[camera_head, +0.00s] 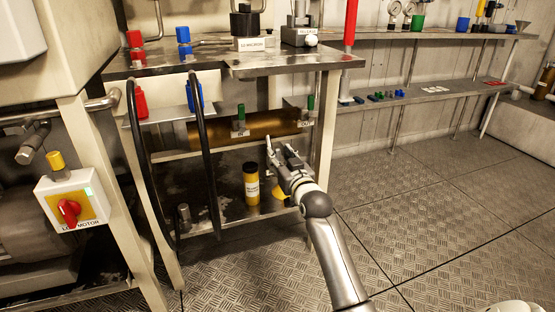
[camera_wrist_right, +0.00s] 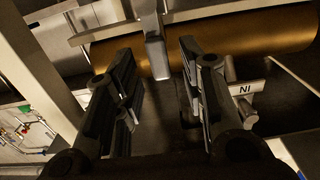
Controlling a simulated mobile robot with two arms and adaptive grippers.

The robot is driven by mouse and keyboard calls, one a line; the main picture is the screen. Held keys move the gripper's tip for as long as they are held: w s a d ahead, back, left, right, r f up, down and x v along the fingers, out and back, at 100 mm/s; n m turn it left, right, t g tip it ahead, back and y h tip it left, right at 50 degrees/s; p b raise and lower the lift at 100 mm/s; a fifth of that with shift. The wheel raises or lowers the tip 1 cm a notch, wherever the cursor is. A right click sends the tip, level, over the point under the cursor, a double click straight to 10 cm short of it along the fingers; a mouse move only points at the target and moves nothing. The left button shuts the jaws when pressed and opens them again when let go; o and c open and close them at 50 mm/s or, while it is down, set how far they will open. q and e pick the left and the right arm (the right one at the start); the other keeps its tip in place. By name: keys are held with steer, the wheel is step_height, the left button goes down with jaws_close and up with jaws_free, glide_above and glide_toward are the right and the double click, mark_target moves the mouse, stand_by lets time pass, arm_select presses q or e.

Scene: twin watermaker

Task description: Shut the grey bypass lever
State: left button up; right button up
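My right gripper (camera_head: 280,152) reaches in from the lower right to the front of the left rack, just below the brass cylinder. In the right wrist view its two dark fingers (camera_wrist_right: 157,72) are apart, with nothing held between them. A grey lever-like handle (camera_wrist_right: 156,58) shows between the fingertips there, in front of the brass cylinder. I cannot tell whether its end lies between the fingers or just beyond them. In the head view I cannot make this lever out clearly beside the gripper. My left gripper is not in view.
The brass cylinder (camera_head: 258,130) has green-handled valves (camera_head: 241,112) near it. Black hoses (camera_head: 205,150) hang at the rack's left. A yellow bottle (camera_head: 251,190) stands on the low shelf. A red switch (camera_head: 69,211) is at left. The floor (camera_head: 430,210) at right is clear.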

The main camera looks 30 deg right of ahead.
steer(key=shift+b+x, duration=0.45)
steer(key=shift+x, duration=0.85)
steer(key=shift+c, duration=0.5)
jaws_close()
